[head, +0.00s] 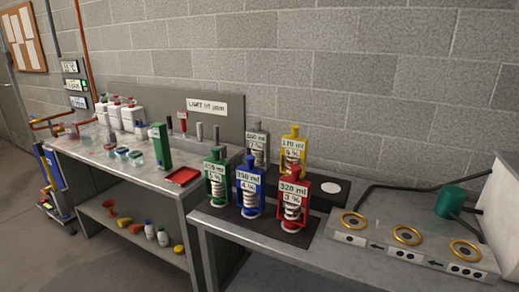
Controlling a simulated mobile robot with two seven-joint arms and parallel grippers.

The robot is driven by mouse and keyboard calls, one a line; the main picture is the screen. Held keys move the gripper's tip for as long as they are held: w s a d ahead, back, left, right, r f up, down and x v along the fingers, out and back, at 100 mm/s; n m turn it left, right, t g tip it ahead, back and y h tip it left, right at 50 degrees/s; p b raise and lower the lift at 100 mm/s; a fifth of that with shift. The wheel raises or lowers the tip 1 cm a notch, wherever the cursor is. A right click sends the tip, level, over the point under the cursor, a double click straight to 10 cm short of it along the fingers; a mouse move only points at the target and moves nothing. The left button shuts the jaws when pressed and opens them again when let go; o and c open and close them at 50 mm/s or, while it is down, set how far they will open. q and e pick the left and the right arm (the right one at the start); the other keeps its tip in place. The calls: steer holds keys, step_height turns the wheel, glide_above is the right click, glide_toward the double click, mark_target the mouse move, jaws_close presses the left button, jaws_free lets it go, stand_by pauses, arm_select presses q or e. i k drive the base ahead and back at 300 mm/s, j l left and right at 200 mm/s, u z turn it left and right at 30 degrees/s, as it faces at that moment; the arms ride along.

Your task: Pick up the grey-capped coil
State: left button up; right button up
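The grey-capped coil (259,130) stands upright in the back row of a group of coil units on the bench, with a white label on its front. Its lower part is partly hidden by the units in front. A yellow-capped coil (294,133) stands to its right. In front are a green-capped coil (215,160), a blue-capped coil (249,164) and a red-capped coil (294,176). Neither of my grippers shows in the head view.
The coils stand on dark mats (268,234) on the bench (365,267). To the right are gold-ringed sockets (407,235), a green cylinder (451,199) and a black cable (395,186). A left bench (115,164) holds bottles, a green box (160,147) and a red tray (183,177).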

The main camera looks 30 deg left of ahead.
mark_target(257, 138)
steer(key=i+j, duration=0.1)
steer(key=j, duration=0.35)
steer(key=i+j, duration=0.1)
steer(key=j, duration=0.35)
steer(key=i+j, duration=0.1)
steer(key=j, duration=0.35)
steer(key=i+j, duration=0.1)
steer(key=j, duration=0.35)
steer(key=i+j, duration=0.1)
steer(key=j, duration=0.35)
steer(key=i+j+u, duration=0.1)
steer(key=j, duration=0.35)
steer(key=i+j, duration=0.1)
steer(key=j, duration=0.35)
